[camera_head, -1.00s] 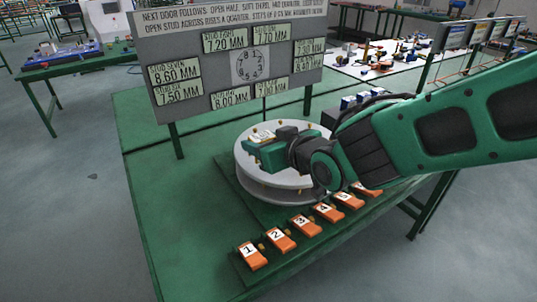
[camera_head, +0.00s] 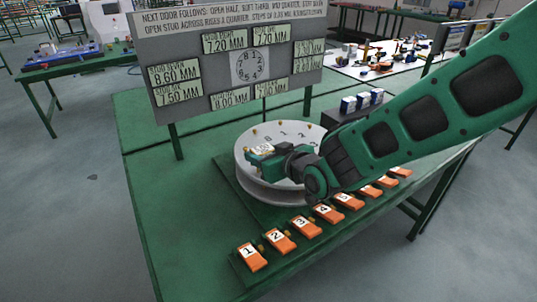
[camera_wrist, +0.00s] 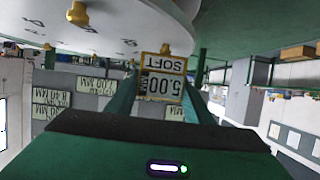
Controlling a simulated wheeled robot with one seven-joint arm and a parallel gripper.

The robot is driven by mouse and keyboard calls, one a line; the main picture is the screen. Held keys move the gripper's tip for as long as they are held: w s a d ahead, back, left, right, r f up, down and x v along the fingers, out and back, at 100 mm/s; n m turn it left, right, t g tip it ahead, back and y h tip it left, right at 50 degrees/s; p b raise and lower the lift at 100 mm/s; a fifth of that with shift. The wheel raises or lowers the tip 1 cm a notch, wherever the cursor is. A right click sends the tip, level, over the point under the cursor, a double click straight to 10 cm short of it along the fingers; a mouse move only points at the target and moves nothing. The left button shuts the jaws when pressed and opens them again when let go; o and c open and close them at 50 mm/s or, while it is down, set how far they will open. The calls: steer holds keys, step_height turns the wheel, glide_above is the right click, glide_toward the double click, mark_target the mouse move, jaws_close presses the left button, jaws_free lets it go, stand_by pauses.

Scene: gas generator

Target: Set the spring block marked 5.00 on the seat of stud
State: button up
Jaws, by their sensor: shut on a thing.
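My gripper (camera_head: 262,157) is over the left part of a round white numbered disc (camera_head: 275,195). In the wrist view my gripper is shut on the spring block (camera_wrist: 163,77), whose pale yellow-edged label reads 5.00 SOFT, upside down. In the head view only a small pale part of the block (camera_head: 264,149) shows at the fingertips. Brass studs stand around the disc's rim; one stud (camera_head: 253,131) is behind the gripper, and a large one (camera_wrist: 78,13) shows in the wrist view. I cannot tell whether the block touches a stud or seat.
A grey board (camera_head: 235,55) with millimetre labels and a clock-like dial stands behind the disc. Orange numbered blocks (camera_head: 252,256) line the table's front edge. Several blue-and-white blocks (camera_head: 362,101) stand at the back right, close to my arm. The green table's left side is clear.

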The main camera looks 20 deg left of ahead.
steer(key=shift+f, duration=0.55)
steer(key=o, duration=1.3)
steer(key=shift+c, duration=0.2)
steer(key=shift+r, duration=0.2)
steer(key=v, duration=1.2)
steer(key=shift+r, duration=0.35)
steer(key=shift+d, duration=0.1)
